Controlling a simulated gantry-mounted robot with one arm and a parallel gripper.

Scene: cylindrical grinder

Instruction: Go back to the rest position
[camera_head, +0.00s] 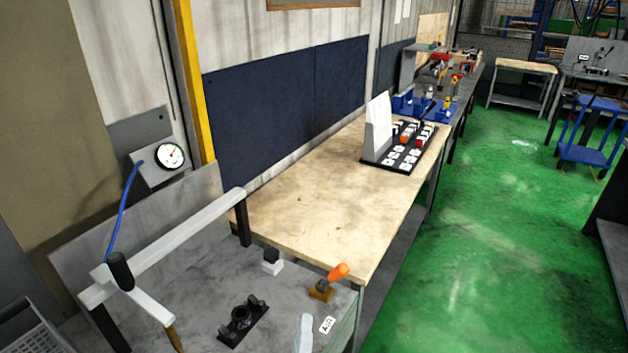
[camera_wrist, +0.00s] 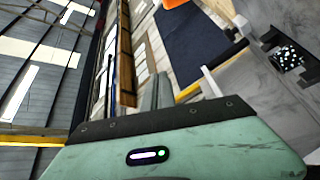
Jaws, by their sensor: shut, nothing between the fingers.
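In the wrist view my gripper (camera_wrist: 157,90) shows as two grey fingers close together beyond a black plate and a pale green housing with a small lit indicator. The fingers are shut and nothing shows between them. They point up and away, toward the wall and ceiling, apart from any object. The head view does not show my gripper.
In the head view, a grey bench (camera_head: 190,290) carries a white bar frame (camera_head: 170,243), a black fixture (camera_head: 241,322) and an orange-handled lever (camera_head: 335,273). A wooden table (camera_head: 330,205) holds a black tray (camera_head: 377,158). The green floor (camera_head: 480,230) at right is clear.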

